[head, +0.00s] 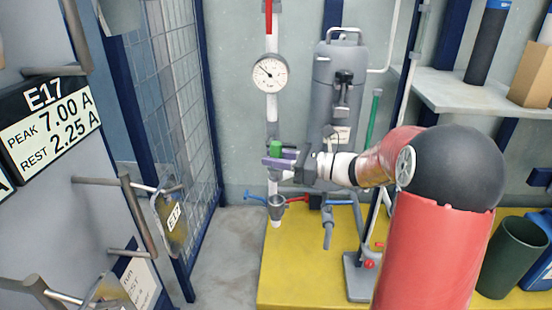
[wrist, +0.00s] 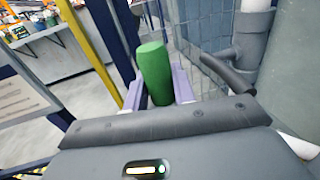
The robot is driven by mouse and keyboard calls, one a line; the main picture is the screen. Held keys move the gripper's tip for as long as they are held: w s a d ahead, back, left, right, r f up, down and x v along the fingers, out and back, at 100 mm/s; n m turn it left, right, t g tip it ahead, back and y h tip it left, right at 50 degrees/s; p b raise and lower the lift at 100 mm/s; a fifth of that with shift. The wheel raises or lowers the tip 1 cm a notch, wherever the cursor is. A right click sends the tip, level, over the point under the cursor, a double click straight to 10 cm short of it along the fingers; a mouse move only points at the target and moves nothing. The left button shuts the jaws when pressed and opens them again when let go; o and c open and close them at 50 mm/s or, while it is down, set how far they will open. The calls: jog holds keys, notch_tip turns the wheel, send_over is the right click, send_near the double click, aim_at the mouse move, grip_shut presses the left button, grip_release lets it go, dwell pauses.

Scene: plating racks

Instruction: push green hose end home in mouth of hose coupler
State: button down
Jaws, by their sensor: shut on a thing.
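My gripper (head: 279,160) is shut on the green hose end (head: 276,147), in front of the white vertical pipe. In the wrist view the green hose end (wrist: 153,70) stands up between the pale purple fingers of my gripper (wrist: 157,88). A grey cup-like fitting (head: 277,203), which looks like the hose coupler, is on the pipe below my gripper. The green hose end is above this fitting and apart from it. In the wrist view I cannot make out the coupler's mouth.
A round gauge (head: 270,73) sits on the pipe above my gripper. A grey tank (head: 338,85) stands behind to the right. Blue (head: 256,199) and red (head: 297,199) levers flank the fitting.

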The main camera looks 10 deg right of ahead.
aim_at(306, 197)
jog(key=shift+r+p, duration=0.15)
jog(key=shift+p, duration=0.2)
jog(key=shift+f+b, duration=1.65)
jog(key=shift+f, duration=1.4)
jog(key=shift+p, duration=0.75)
jog(key=shift+f+b, duration=1.2)
jog(key=shift+f, duration=1)
jog(key=c, duration=1.1)
grip_release()
jog(key=shift+p+v, duration=0.45)
jog(key=shift+v, duration=3.5)
